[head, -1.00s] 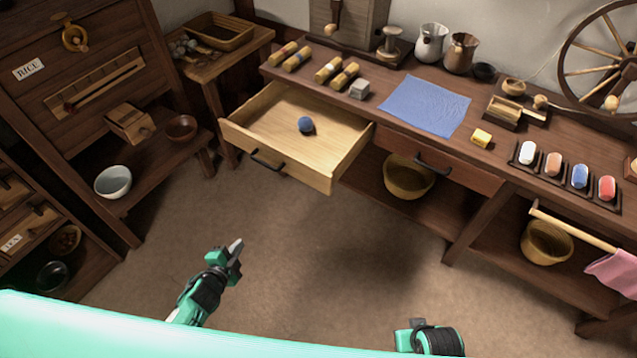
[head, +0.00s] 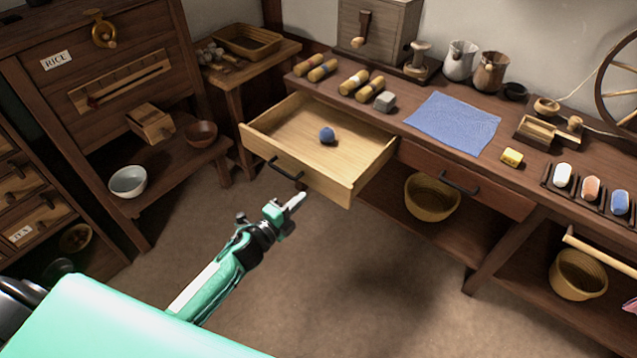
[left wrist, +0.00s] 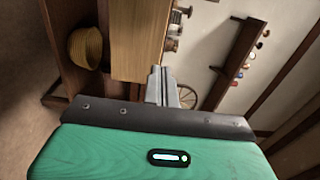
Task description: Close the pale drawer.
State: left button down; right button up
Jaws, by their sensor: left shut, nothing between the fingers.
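The pale drawer (head: 285,146) stands pulled out of the dark wooden bench, with a blue ball (head: 327,135) lying inside. A dark bar handle (head: 286,169) is on its front. My left gripper (head: 297,201) is shut and empty. In the left wrist view the shut fingers (left wrist: 162,84) point toward a pale wooden panel (left wrist: 138,40), which looks like the drawer front. My right gripper is not in view.
A closed reddish drawer (head: 464,181) is right of the pale one, with a basket (head: 432,197) below it. The floor before the bench is clear.

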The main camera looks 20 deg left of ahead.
aim_at(324, 176)
pick_arm(q)
jog(key=x, duration=0.6)
jog(key=shift+w+d, duration=0.15)
jog(key=shift+w, duration=0.25)
jog(key=shift+x, duration=0.8)
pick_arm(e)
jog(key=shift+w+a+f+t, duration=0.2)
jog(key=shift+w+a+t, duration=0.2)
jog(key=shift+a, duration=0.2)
pick_arm(q)
jog(key=shift+f, duration=0.1)
